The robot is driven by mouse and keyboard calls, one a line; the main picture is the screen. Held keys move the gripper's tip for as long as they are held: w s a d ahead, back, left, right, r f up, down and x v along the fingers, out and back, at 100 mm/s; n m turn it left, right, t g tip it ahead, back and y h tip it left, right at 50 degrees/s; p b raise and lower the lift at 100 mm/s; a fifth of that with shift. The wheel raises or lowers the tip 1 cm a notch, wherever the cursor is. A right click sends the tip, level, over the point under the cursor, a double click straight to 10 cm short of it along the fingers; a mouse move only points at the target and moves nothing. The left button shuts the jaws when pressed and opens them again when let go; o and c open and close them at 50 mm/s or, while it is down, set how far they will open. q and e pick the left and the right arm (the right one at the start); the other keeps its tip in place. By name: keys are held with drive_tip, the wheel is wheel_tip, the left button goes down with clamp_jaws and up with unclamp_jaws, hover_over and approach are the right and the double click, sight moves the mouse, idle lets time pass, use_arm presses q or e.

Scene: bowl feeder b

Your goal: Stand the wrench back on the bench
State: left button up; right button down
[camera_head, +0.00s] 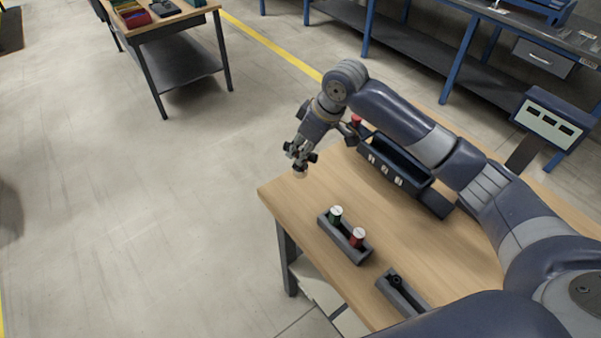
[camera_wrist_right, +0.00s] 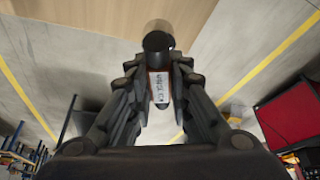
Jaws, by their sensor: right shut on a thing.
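My right gripper (camera_head: 299,156) is shut on a dark, round-ended thing, which I take to be the wrench (camera_wrist_right: 160,85). In the right wrist view it lies between the fingers, with a white lettered label facing the camera and a paler round end at the top. The gripper is near the far left corner of the wooden bench (camera_head: 290,190); I cannot tell whether the held thing touches the top. My left gripper is not in view.
Another grey holder (camera_head: 413,301) is nearer. A dark bin (camera_head: 393,158) lies under my right arm. Bare wood lies between.

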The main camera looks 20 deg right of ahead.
sight(302, 170)
drive_tip(key=f, duration=0.1)
drive_tip(key=s+f, duration=0.1)
drive_tip(key=f+p, duration=0.1)
drive_tip(key=f, duration=0.1)
drive_tip(key=shift+s+a, duration=0.2)
drive_tip(key=shift+s, duration=0.05)
drive_tip(key=f, duration=0.2)
drive_tip(key=shift+w+f+p, duration=0.25)
drive_tip(key=shift+f+p, duration=0.1)
drive_tip(key=shift+f, duration=0.05)
drive_tip(key=shift+d+f, duration=0.1)
drive_tip(key=shift+f, duration=0.4)
drive_tip(key=c, duration=1.8)
unclamp_jaws()
drive_tip(key=o, duration=0.3)
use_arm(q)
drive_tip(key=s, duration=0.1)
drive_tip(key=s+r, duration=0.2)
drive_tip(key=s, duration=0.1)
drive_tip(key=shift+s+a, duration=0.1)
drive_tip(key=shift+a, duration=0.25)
